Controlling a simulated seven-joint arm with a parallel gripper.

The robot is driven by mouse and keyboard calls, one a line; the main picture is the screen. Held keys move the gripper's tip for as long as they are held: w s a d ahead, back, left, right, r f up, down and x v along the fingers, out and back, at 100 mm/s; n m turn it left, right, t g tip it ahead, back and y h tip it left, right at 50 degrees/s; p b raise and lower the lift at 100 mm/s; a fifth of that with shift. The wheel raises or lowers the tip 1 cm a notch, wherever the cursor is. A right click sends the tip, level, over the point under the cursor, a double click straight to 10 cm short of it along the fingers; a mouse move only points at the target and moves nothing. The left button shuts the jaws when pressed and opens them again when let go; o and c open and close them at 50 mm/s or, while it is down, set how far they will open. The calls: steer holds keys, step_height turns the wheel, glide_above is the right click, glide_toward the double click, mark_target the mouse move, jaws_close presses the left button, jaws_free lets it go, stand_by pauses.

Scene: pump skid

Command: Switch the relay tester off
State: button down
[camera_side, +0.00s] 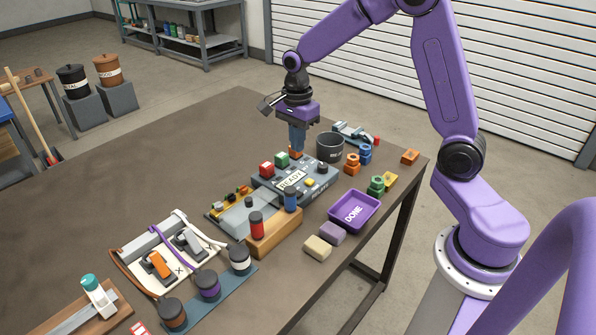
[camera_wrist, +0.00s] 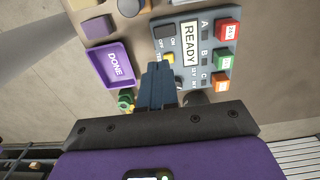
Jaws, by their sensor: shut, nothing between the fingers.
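The relay tester (camera_side: 262,186) is a grey-blue box on the table, with a lit display (camera_side: 291,180) reading READY. My gripper (camera_side: 299,157) points down above the tester's far part. In the wrist view its blue fingers (camera_wrist: 158,68) are together and empty, and hide part of the panel near the switch; contact cannot be told.
A wooden block (camera_side: 275,240) with red and blue cylinders is in front. The table's left far area is clear.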

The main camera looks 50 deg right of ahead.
steer(key=shift+w, duration=0.15)
steer(key=shift+w+r, duration=0.2)
steer(key=shift+w, duration=0.35)
steer(key=shift+r, duration=0.1)
step_height(320, 180, up, 14)
steer(key=w, duration=0.2)
stand_by(0.6)
